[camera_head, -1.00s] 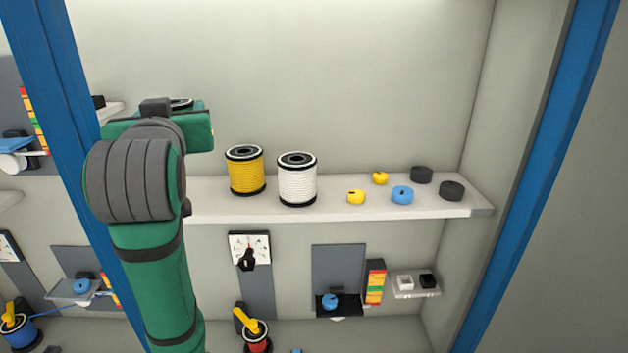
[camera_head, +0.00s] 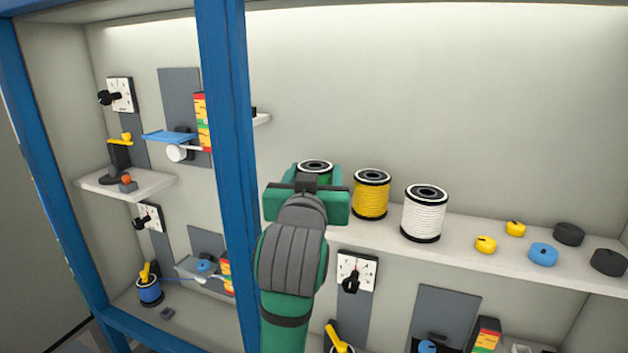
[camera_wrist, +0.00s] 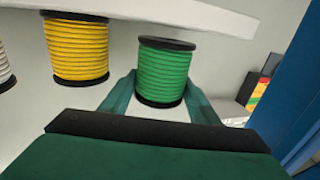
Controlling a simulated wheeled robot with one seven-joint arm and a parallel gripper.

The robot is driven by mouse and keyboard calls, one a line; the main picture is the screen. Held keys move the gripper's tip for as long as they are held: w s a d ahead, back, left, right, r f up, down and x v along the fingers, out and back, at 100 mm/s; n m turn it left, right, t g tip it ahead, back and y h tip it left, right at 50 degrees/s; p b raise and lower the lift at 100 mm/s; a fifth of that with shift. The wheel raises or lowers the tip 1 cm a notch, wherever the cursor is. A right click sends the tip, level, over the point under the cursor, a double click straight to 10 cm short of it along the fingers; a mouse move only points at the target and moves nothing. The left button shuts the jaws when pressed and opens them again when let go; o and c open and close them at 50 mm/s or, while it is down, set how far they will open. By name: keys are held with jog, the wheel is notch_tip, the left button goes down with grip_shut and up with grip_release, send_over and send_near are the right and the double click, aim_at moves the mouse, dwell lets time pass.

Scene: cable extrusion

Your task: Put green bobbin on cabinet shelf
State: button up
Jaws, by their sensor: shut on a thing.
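The green bobbin (camera_wrist: 163,68) has black end flanges and stands between the two fingers of my gripper (camera_wrist: 162,98) in the wrist view. My gripper (camera_head: 308,196) is shut on it. In the head view only the bobbin's black-and-white top (camera_head: 315,166) and a little green show; the gripper hides the rest. The bobbin is at the left part of the cabinet shelf (camera_head: 470,229), left of the yellow bobbin (camera_head: 371,196). It looks upright and level with its neighbour. I cannot tell whether its base touches the shelf.
A white bobbin (camera_head: 424,214) stands right of the yellow one. Small yellow, blue (camera_head: 542,254) and black pieces lie further right on the shelf. A blue cabinet post (camera_head: 228,150) rises close to the left of my gripper. A dial panel (camera_head: 356,273) is below the shelf.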

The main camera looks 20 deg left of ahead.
jog(key=shift+f, duration=0.6)
jog(key=shift+f, duration=0.15)
jog(key=o, duration=1.1)
jog(key=shift+w, duration=0.1)
jog(key=shift+o, duration=0.2)
